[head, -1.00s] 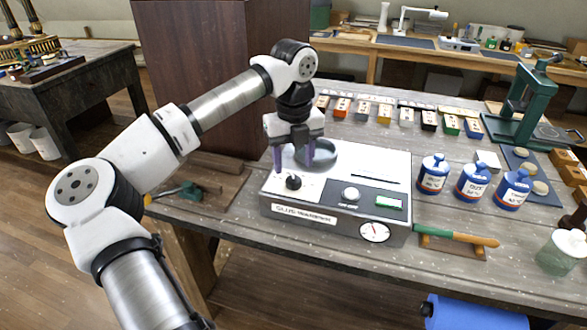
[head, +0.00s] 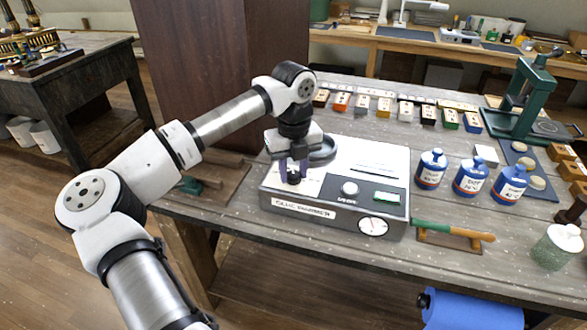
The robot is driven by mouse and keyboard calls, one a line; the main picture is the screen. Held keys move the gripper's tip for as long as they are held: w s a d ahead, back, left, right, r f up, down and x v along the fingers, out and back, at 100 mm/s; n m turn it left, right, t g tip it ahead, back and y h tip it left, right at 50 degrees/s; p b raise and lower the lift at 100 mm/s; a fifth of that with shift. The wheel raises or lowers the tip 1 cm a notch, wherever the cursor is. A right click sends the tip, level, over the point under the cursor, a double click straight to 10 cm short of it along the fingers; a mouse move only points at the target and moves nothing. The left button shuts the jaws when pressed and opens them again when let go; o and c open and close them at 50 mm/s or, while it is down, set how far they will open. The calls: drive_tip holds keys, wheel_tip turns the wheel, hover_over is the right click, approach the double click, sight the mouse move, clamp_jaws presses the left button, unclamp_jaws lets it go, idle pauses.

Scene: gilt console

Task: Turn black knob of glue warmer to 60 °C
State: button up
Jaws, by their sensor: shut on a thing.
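The glue warmer (head: 357,173) is a low box with a white top, standing on the near left of the grey workbench. Its black knob (head: 293,179) is at the top's left front, mostly hidden by my gripper. My gripper (head: 292,177) points down over it, its purple fingers shut on the black knob. A dark panel holds a pale round button (head: 349,188) and a small green display (head: 387,197), too small to read. A round dial (head: 373,226) with a needle is on the front face. The knob's pointer and scale cannot be made out.
Blue-and-white bottles (head: 470,177) stand to the right. A tall brown cabinet (head: 220,70) rises behind my arm.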

drive_tip(key=shift+m+b, duration=0.3)
drive_tip(key=shift+b, duration=0.05)
drive_tip(key=m+b, duration=0.2)
drive_tip(key=shift+f+m, duration=0.2)
drive_tip(key=shift+m, duration=0.2)
drive_tip(key=m+b, duration=0.3)
drive_tip(key=m, duration=0.2)
drive_tip(key=shift+r, duration=0.15)
drive_tip(key=m+b, duration=0.1)
drive_tip(key=m, duration=0.8)
drive_tip(key=shift+m, duration=0.3)
drive_tip(key=shift+r, duration=0.1)
drive_tip(key=o, duration=1)
drive_tip(key=shift+c, duration=0.2)
drive_tip(key=shift+a+r, duration=0.1)
